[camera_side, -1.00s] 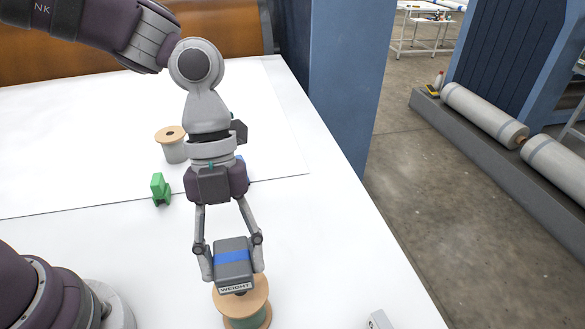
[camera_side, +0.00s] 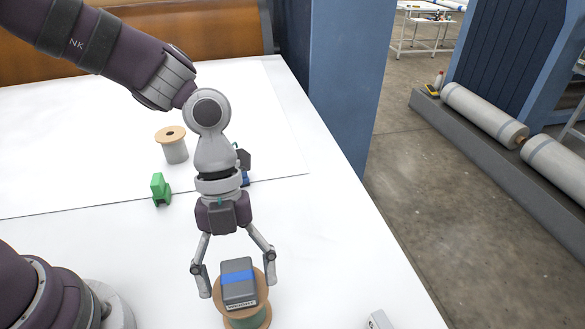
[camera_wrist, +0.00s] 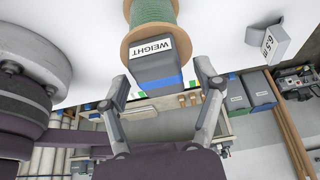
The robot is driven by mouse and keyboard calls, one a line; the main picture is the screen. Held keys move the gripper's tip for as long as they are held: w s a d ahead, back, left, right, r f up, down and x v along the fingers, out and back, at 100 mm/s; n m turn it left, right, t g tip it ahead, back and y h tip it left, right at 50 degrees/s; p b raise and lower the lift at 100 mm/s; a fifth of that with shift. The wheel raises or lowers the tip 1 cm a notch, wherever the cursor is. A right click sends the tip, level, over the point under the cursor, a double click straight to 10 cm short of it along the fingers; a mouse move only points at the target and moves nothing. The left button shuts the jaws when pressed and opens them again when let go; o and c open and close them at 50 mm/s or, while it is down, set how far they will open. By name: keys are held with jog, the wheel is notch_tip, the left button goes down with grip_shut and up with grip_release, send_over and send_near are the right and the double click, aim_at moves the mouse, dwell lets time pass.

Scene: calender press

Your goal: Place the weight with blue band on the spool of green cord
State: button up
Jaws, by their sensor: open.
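The grey weight with the blue band (camera_side: 238,282) rests on the upper flange of the spool of green cord (camera_side: 259,313), slightly tilted in the side view. My gripper (camera_side: 237,287) is open, with a finger apart from the weight on each side. In the wrist view the weight (camera_wrist: 156,62) lies against the wooden flange of the spool of green cord (camera_wrist: 152,12), its WEIGHT label showing. My gripper's fingers (camera_wrist: 165,90) are spread to both sides of it there. The underside of the weight is hidden.
A spool of grey cord (camera_side: 174,150) stands farther back on the white table. A green block (camera_side: 160,189) stands left of my gripper. A grey labelled piece (camera_side: 379,320) is at the front right. A blue item is partly hidden behind my wrist. The table between is clear.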

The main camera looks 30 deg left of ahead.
jog(key=shift+r, duration=0.1)
jog(key=v, duration=1.2)
jog(key=s+a+n+t+y, duration=0.1)
jog(key=a+n+t, duration=0.3)
jog(key=n, duration=0.9)
jog(key=s+a+r+n+t+y, duration=0.1)
jog(key=s+a+n+t+y, duration=0.1)
jog(key=a+n, duration=0.6)
jog(key=s+n+t, duration=0.1)
jog(key=n+t, duration=0.1)
jog(key=n, duration=0.4)
jog(key=shift+a+r+t, duration=0.15)
jog(key=shift+a+t, duration=0.15)
jog(key=shift+t, duration=0.1)
